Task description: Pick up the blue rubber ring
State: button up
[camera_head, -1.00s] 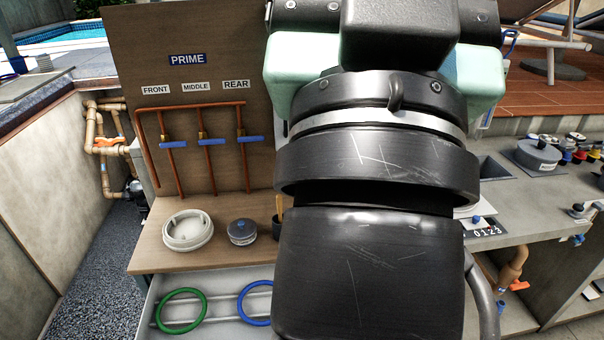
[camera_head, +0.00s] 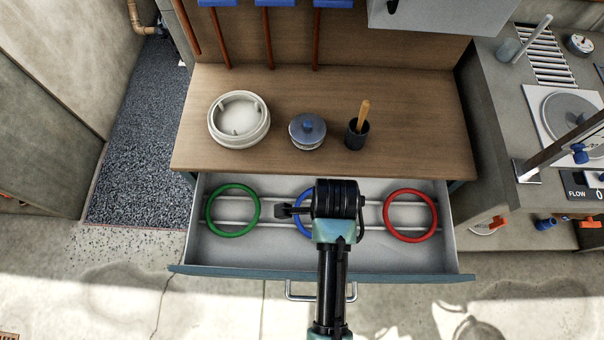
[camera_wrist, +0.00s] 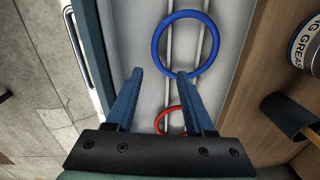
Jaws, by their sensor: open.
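The blue rubber ring (camera_head: 300,212) lies in the open drawer between the green and red rings. My arm hides part of it in the head view. In the wrist view the blue ring (camera_wrist: 155,49) shows whole, at the top middle, lying across the two pale rails. My gripper (camera_wrist: 160,73) is open and empty above the drawer, its fingers pointing toward the ring. The right fingertip overlaps the ring's lower edge in the picture; I cannot tell whether they touch.
The open drawer (camera_head: 455,262) also holds a green ring (camera_head: 208,212) at left and a red ring (camera_head: 434,218) at right. The wooden counter (camera_head: 420,130) above carries a white round lid (camera_head: 238,142), a blue-topped tin (camera_head: 307,143) and a dark cup (camera_head: 356,141) with a brush.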

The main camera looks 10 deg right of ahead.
jog(key=f, duration=0.7)
jog(key=shift+s+f+b, duration=0.2)
jog(key=shift+f+b, duration=0.1)
jog(key=shift+b, duration=0.1)
jog(key=shift+w+a+f, duration=0.1)
jog(key=shift+w+f, duration=0.05)
jog(key=shift+f, duration=1.25)
jog(key=shift+w+f, duration=0.1)
jog(key=shift+f, duration=1.25)
grip_shut()
